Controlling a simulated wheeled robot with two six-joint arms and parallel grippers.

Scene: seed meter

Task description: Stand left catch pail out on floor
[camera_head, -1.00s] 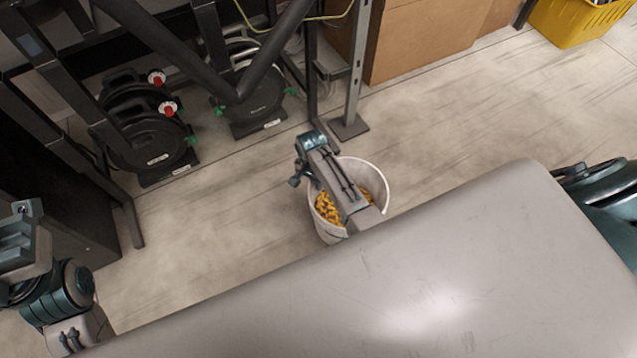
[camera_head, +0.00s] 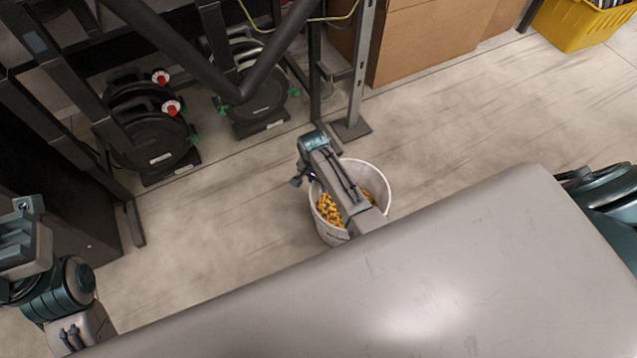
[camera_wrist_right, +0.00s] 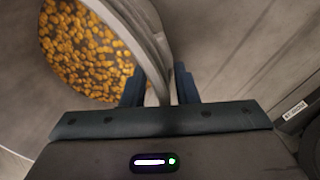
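The catch pail (camera_head: 376,177) is a pale round bucket with yellow-orange grains inside. It is at the middle of the head view, over the bare floor; I cannot tell whether its bottom touches the floor. My right arm reaches across its mouth, and my right gripper (camera_head: 299,178) is at its left rim. In the right wrist view the pail (camera_wrist_right: 60,112) is at upper left, and its rim runs between the two fingers of my right gripper (camera_wrist_right: 160,88), which look closed on it. My left gripper (camera_head: 20,240) is at the left edge, away from the pail; its fingertips do not show clearly.
A dark metal frame (camera_head: 60,130) stands at the left, with black cable reels (camera_head: 150,140) under it. Its grey post (camera_head: 358,75) is behind the pail. A cardboard box (camera_head: 430,40) and a yellow crate (camera_head: 575,22) are at the back. Floor right of the pail is clear.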

